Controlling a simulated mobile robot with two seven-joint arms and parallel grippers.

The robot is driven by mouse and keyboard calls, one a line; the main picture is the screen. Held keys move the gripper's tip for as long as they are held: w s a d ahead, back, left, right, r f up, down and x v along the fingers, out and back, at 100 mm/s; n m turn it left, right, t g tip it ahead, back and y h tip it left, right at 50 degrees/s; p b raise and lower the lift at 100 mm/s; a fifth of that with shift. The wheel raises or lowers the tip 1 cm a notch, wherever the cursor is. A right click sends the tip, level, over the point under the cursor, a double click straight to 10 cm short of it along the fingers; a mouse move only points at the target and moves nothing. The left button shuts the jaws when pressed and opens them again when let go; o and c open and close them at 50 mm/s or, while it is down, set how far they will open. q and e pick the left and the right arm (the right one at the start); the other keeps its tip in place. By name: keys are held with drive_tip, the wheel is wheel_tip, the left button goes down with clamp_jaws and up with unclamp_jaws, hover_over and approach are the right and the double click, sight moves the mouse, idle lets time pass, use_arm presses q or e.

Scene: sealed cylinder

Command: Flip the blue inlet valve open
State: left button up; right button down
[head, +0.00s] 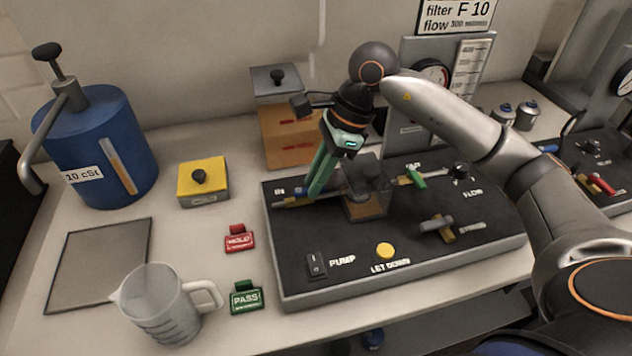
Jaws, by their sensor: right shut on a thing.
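The black panel (400,250) has an inlet line marked IN at its back left, with a brass fitting (287,203). A small blue bit of the inlet valve (299,191) shows there, and the rest is mostly hidden behind my fingers. My right gripper (314,190) reaches down from above with its green fingers shut on the blue valve handle. I cannot clearly tell the handle's angle. My left gripper is not in view.
A black knob (459,172), a brass-and-grey valve (437,228), a pump switch (316,265) and a yellow button (385,250) are on the panel. A measuring jug (160,305) stands front left.

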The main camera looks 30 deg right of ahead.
idle(0.3)
drive_tip(key=c, duration=0.8)
unclamp_jaws()
drive_tip(key=shift+r, duration=0.1)
drive_tip(key=v, duration=1.2)
drive_tip(key=shift+w+d+r, duration=0.1)
drive_tip(key=shift+d+r, duration=0.05)
drive_tip(key=shift+d, duration=0.05)
